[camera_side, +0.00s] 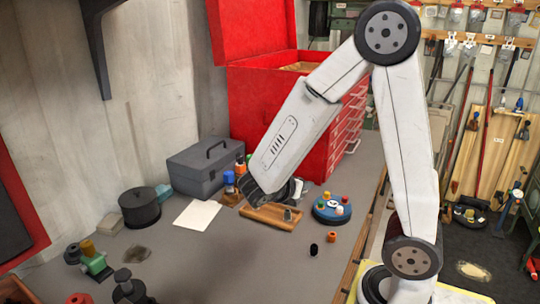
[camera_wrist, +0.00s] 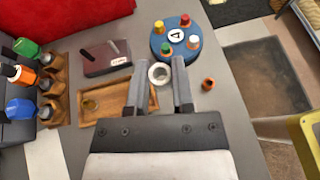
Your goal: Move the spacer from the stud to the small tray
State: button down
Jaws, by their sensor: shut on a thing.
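My gripper (camera_wrist: 160,78) is shut on a pale grey ring, the spacer (camera_wrist: 160,74), which sits between its fingertips in the wrist view. The spacer's height above what lies below cannot be told. A small wooden tray (camera_wrist: 88,122) lies beside and partly behind the left finger; the spacer appears near its right edge. In the side view my gripper (camera_side: 287,208) is over the wooden tray (camera_side: 262,221). A dark block (camera_wrist: 105,64) with a short light peg, possibly the stud, stands beyond the tray in the wrist view.
A blue round stand (camera_side: 332,212) with coloured pegs is right of the tray. A small orange piece (camera_side: 332,237) and a black piece (camera_side: 314,250) stand in front. A grey toolbox (camera_side: 203,166) and wooden rack of bottles (camera_wrist: 54,78) are nearby. The front middle bench is clear.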

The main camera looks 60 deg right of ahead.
jog(key=shift+s+a+m+g, duration=0.45)
jog(key=shift+s+a, duration=0.45)
jog(key=shift+s, duration=0.25)
jog(key=shift+w, duration=0.1)
send_near(279, 206)
jog(key=s+d+r, duration=0.1)
jog(key=d+r, duration=0.1)
jog(key=d, duration=0.1)
jog(key=s+d+r, duration=0.1)
jog(key=shift+s+d, duration=0.2)
jog(key=shift+s, duration=0.1)
jog(key=shift+w+d+f, duration=0.15)
jog(key=shift+w+f, duration=0.3)
jog(key=shift+f, duration=0.1)
jog(key=shift+w+d+f, duration=0.1)
jog(key=shift+w+f, duration=0.1)
jog(key=shift+f, duration=1.55)
jog(key=shift+f, duration=0.2)
